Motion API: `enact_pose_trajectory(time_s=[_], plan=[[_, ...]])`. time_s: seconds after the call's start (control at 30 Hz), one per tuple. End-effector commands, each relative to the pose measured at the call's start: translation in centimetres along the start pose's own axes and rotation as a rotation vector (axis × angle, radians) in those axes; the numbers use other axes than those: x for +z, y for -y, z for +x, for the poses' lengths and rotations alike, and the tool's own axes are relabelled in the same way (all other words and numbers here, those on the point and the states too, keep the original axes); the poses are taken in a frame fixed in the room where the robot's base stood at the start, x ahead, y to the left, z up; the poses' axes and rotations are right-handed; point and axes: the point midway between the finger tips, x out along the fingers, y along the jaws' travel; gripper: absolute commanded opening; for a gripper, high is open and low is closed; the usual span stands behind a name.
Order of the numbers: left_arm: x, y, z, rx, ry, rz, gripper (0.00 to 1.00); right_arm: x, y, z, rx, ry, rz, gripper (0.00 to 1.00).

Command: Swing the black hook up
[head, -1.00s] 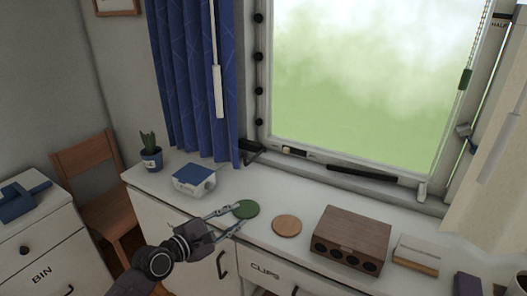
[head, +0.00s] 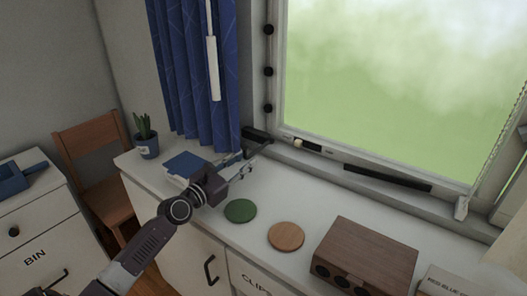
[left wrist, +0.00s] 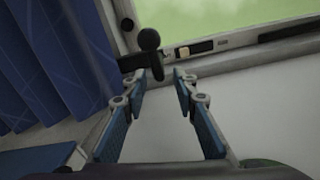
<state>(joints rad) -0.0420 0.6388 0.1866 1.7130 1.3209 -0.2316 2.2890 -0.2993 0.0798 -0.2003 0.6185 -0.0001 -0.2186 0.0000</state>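The black hook (head: 257,135) sits low at the window's left corner, by the curtain edge. In the left wrist view the black hook (left wrist: 156,66) is a dark piece with a short downward arm, and a round black knob shows at its top. My left gripper (head: 247,165) is above the back of the white counter, just in front of the hook. In the left wrist view its fingers (left wrist: 159,78) are apart with nothing between them, and the hook's lower end is just beyond the tips. I cannot tell whether they touch. My right gripper is not in view.
The blue curtain (head: 190,80) hangs left of the hook. A blue-topped box (head: 186,163) is partly hidden behind my left arm. A green disc (head: 240,211), a wooden disc (head: 286,237) and a brown box (head: 365,258) are on the counter. A black bar (head: 388,178) lies along the sill.

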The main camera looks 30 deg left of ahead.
Motion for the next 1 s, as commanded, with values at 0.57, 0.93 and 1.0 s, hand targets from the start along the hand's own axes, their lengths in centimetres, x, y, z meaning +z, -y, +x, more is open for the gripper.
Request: enact_pose_trajectory(time_s=[0.57, 0.93, 1.0], plan=[[0.1, 0.0, 6.5, 0.000, 0.001, 0.003, 0.27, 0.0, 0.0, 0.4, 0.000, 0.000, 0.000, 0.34], [0.0, 0.1, 7.6, -0.001, -0.001, 0.004, 0.27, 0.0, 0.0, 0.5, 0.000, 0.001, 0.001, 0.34], [0.0, 0.1, 7.6, -0.001, -0.001, 0.004, 0.27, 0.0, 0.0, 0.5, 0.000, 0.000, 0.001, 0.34]])
